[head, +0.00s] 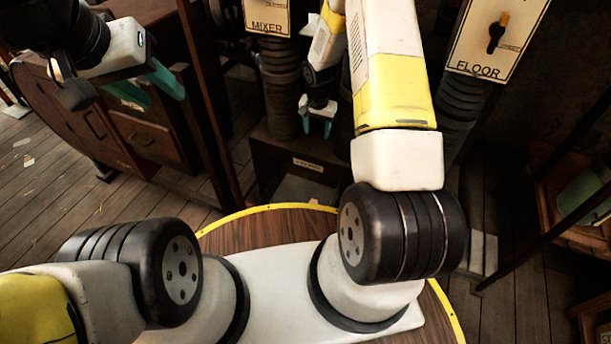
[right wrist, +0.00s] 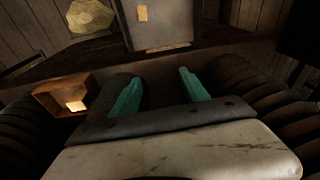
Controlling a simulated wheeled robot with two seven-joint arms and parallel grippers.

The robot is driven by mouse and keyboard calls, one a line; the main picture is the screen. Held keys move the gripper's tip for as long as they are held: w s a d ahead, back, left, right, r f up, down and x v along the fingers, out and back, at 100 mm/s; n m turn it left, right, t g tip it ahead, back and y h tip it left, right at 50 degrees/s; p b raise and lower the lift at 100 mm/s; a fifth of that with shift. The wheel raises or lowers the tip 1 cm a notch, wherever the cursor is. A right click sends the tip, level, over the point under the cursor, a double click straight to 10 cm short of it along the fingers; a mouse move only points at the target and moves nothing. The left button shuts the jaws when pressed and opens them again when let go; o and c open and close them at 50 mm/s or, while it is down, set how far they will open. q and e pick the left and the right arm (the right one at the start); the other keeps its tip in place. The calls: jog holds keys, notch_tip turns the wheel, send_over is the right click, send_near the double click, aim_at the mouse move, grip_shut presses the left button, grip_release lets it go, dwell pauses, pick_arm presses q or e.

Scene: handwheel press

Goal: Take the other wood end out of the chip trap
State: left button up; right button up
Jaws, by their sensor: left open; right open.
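A dark box (head: 265,165) with a small label, too small to read, stands between the two hoses; it may be the chip trap. My right gripper (head: 316,116) is open and empty above it. In the right wrist view its teal fingers (right wrist: 161,92) stand wide apart with nothing between them. Beyond them a small tan piece (right wrist: 142,13) shows on a grey panel (right wrist: 165,32); I cannot tell whether it is a wood end or a label. My left gripper (head: 140,92) is open and empty at the upper left, by the wooden cabinet.
Ribbed hoses (head: 281,95) under the MIXER sign (head: 267,16) and below the FLOOR sign (head: 490,45) flank the right arm. A wooden cabinet (head: 150,140) stands left. The right wrist view shows a small wooden box (right wrist: 55,97) and a yellowish heap (right wrist: 90,16).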

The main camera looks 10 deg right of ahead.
jog(key=shift+m+g, duration=0.4)
jog(key=f, duration=0.4)
jog(key=s+f, duration=0.1)
jog(key=f, duration=0.7)
jog(key=shift+s+a+f, duration=0.15)
jog(key=shift+s+a, duration=0.15)
jog(key=shift+s, duration=0.1)
jog(key=shift+m+g, duration=0.5)
jog(key=s+f, duration=0.1)
jog(key=f, duration=0.4)
jog(key=s+a+f, duration=0.1)
jog(key=s+f, duration=0.1)
jog(key=f, duration=0.2)
jog(key=s+f, duration=0.2)
jog(key=f, duration=0.3)
jog(key=shift+s+a+f, duration=0.25)
jog(key=shift+a+f, duration=0.05)
notch_tip(320, 180, down, 8)
jog(key=shift+r, duration=0.1)
grip_shut()
